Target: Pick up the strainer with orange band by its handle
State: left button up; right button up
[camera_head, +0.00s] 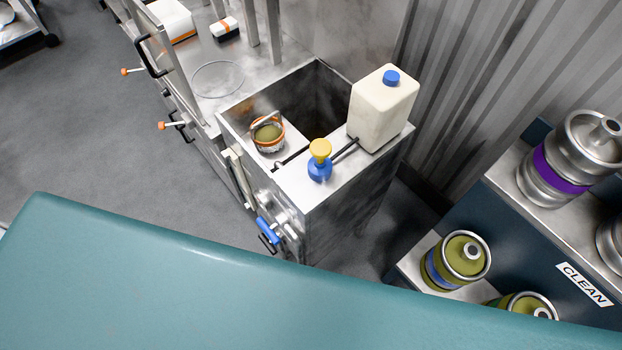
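The strainer with the orange band (268,134) is a small round metal strainer with an olive-coloured inside. It stands on the top of the steel sink unit (340,195), beside the open basin. Its light grey handle (265,119) seems to arch over its upper rim. Neither of my grippers shows in the head view, and nothing is touching the strainer.
Kegs (456,261) stand on shelves at right. A teal surface (190,290) fills the foreground.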

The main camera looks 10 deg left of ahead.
aim_at(268, 139)
jog(key=j, duration=0.4)
jog(key=i+j+u, duration=0.15)
jog(key=j, duration=0.65)
jog(key=i+j+u, duration=0.15)
jog(key=j, duration=0.25)
